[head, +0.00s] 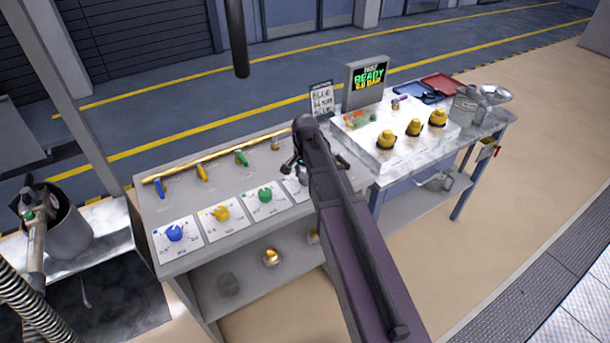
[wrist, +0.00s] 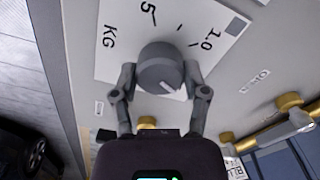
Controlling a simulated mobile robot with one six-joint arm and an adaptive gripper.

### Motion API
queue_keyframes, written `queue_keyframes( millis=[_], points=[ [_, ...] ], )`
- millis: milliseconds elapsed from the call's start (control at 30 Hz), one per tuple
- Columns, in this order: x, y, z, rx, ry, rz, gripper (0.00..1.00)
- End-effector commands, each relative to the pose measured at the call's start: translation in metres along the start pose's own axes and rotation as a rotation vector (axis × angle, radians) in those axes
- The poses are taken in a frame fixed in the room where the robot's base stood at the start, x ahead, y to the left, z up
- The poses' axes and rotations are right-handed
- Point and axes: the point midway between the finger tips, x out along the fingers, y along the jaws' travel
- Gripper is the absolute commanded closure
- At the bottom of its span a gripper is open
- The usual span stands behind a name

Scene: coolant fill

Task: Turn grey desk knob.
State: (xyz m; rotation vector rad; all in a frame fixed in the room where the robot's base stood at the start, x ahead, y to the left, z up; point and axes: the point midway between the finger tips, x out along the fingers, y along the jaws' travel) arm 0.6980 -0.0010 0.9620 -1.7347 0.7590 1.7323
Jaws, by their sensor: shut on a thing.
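The grey desk knob (wrist: 160,70) sits on a white dial plate (wrist: 115,30) marked "KG", "5" and "1.0" in the wrist view. My gripper (wrist: 160,80) has one finger on each side of the knob and is shut on it. A light pointer mark shows on the knob's lower right edge. In the head view my gripper (head: 300,168) is over the right part of the grey desk (head: 160,225), and my arm hides most of the knob and its plate.
Blue (head: 175,233), yellow (head: 220,213) and green (head: 265,195) knobs stand on plates to the left. A brass pipe (head: 215,157) with coloured handles runs along the desk's back. The right bench holds a screen (head: 368,82) reading "READY" and several yellow-black buttons (head: 414,127).

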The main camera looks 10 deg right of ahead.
Motion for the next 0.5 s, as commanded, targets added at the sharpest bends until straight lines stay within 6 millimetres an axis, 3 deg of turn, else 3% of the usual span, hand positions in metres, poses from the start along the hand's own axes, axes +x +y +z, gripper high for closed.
queue_keyframes(
  millis=[500],
  points=[
    [0.0006, 0.0019, 0.0016, 0.266, -0.003, 0.004, 0.89]
  ],
)
